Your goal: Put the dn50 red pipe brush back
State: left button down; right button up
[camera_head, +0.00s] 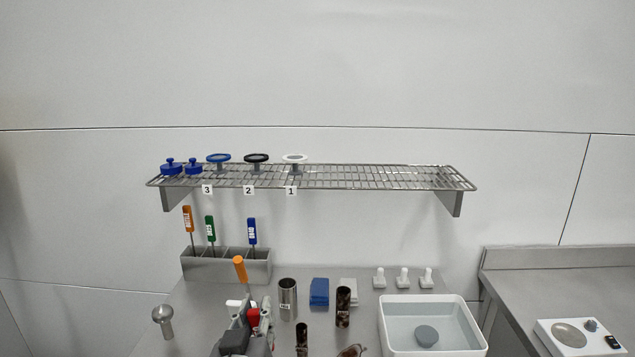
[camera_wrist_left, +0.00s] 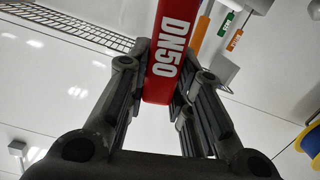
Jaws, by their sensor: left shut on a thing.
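The red DN50 pipe brush (camera_wrist_left: 172,50) has a red handle with white "DN50" lettering. My left gripper (camera_head: 252,308) is shut on this handle, which stands between the fingers in the left wrist view (camera_wrist_left: 165,90). In the head view only a small red part of the brush (camera_head: 253,317) shows; its lower end is hidden. The grey brush holder (camera_head: 226,268) stands behind the gripper, with orange (camera_head: 187,218), green (camera_head: 210,228) and blue (camera_head: 252,231) handles upright in it. A wider gap lies between green and blue. My right gripper is not in view.
Another orange handle (camera_head: 239,266) tilts in front of the holder. A metal cylinder (camera_head: 288,298), blue pads (camera_head: 319,292), dark tubes (camera_head: 343,307) and a white basin (camera_head: 432,327) stand to the right. A wire shelf (camera_head: 370,177) hangs above.

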pick_arm(q)
jog(key=s+a+f, duration=0.4)
jog(key=s+f, duration=0.1)
jog(key=s, duration=0.3)
jog(key=s+a+f, duration=0.4)
jog(key=s+f, duration=0.1)
jog(key=s, duration=0.3)
jog(key=shift+s+a, duration=0.35)
jog(key=shift+s, duration=0.05)
jog(key=shift+f, duration=0.1)
